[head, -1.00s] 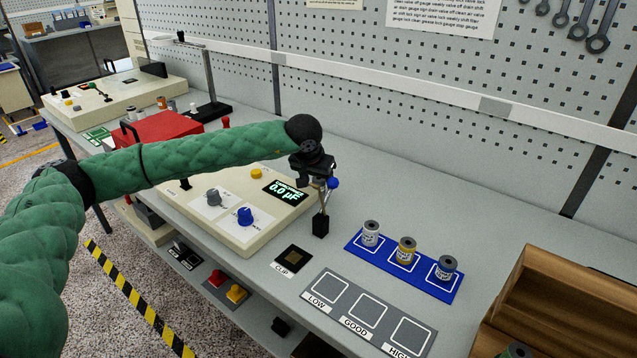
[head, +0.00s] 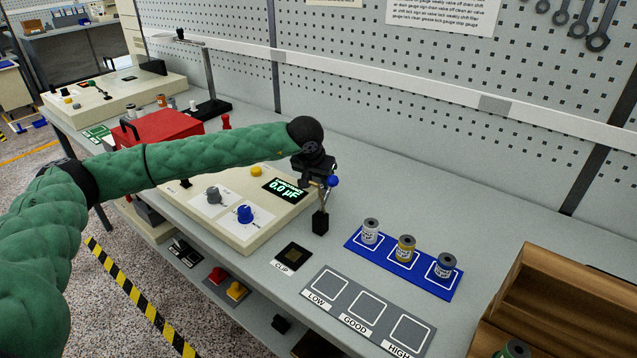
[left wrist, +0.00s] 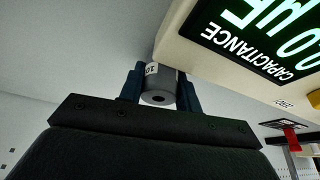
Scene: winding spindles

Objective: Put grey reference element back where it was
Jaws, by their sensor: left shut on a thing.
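My left gripper (head: 319,180) is above the bench at the right end of the meter box. In the left wrist view its dark fingers (left wrist: 157,88) are shut on a grey cylinder (left wrist: 159,92) with a white label, one end facing the camera. I cannot make out this cylinder clearly in the head view. A grey element (head: 370,232), a gold element (head: 406,248) and a blue element (head: 446,266) stand upright on the blue mat (head: 424,285), each on its own outlined square. My right gripper is not in view.
The meter (head: 240,230) reads 0.0 µF. The CLIP pad (head: 291,257) and the LOW, GOOD, HIGH tray (head: 346,318) look empty. A wooden box (head: 515,285) is at right.

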